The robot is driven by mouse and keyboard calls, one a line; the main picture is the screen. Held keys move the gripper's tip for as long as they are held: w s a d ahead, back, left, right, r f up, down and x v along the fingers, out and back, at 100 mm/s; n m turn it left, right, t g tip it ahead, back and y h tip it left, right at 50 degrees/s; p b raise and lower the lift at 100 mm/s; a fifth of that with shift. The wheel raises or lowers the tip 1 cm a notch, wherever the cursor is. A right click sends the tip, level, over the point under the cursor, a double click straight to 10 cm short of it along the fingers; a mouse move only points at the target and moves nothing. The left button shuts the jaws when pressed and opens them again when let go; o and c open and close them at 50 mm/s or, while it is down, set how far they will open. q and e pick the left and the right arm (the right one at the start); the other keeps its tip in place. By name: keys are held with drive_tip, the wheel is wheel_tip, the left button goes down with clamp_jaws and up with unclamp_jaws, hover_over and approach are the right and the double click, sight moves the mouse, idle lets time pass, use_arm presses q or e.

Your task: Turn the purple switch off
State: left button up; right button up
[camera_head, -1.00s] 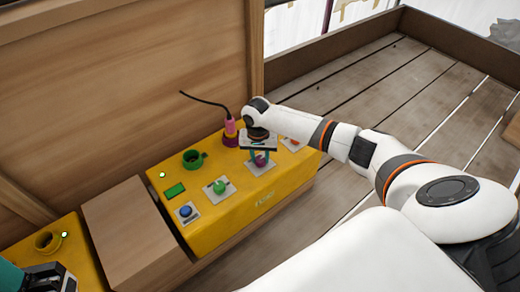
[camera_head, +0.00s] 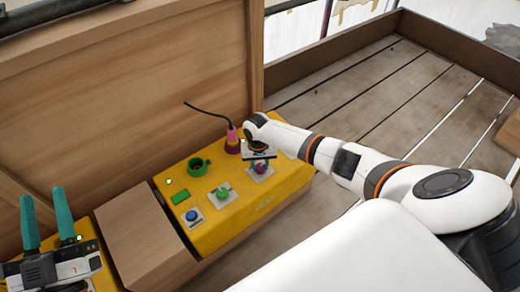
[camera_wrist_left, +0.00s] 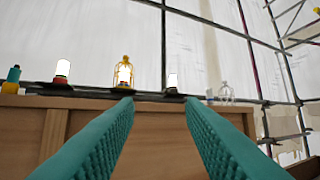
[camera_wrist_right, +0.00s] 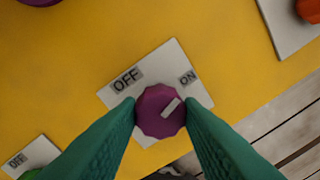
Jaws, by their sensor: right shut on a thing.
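The purple switch (camera_wrist_right: 160,111) is a faceted knob on a white plate, with OFF to its upper left and ON to its upper right. Its white pointer mark is tilted toward ON. My right gripper (camera_wrist_right: 160,104) is shut on the knob, one teal finger on each side. In the head view the purple switch (camera_head: 261,168) shows under my right gripper (camera_head: 260,158), which partly hides it. My left gripper (camera_head: 45,205) is raised at the far left, fingers upward, open and empty; the left wrist view (camera_wrist_left: 158,100) shows a clear gap between its fingers.
The yellow box (camera_head: 240,218) also carries a green knob (camera_head: 223,195), a blue button (camera_head: 192,215), a green cup-like part (camera_head: 198,166) and a pink plug (camera_head: 232,134) with a black cable. A wooden panel (camera_head: 130,100) stands behind it. Planked floor lies to the right.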

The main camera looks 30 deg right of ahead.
drive_tip(key=shift+s+n+p, duration=0.1)
drive_tip(key=shift+n+p, duration=0.8)
drive_tip(key=shift+p, duration=0.3)
use_arm(q)
wheel_tip(320, 180, down, 10)
drive_tip(key=a+f+g+y, duration=0.1)
drive_tip(key=a+g+y, duration=0.15)
drive_tip(key=g, duration=0.55)
use_arm(e)
drive_tip(key=shift+n, duration=0.3)
drive_tip(key=n+p, duration=0.2)
drive_tip(key=n, duration=0.1)
drive_tip(key=n+p, duration=0.1)
drive_tip(key=n, duration=0.3)
drive_tip(key=shift+n+t, duration=0.3)
drive_tip(key=shift+n, duration=1.2)
use_arm(q)
drive_tip(key=s+a+f+g+y, duration=0.2)
drive_tip(key=s+f+g, duration=0.5)
drive_tip(key=s+f, duration=0.1)
drive_tip(key=shift+s+a+n+g, duration=0.15)
drive_tip(key=shift+a+n+g, duration=0.25)
use_arm(e)
drive_tip(key=shift+n, duration=1.1)
use_arm(q)
drive_tip(key=shift+y, duration=0.25)
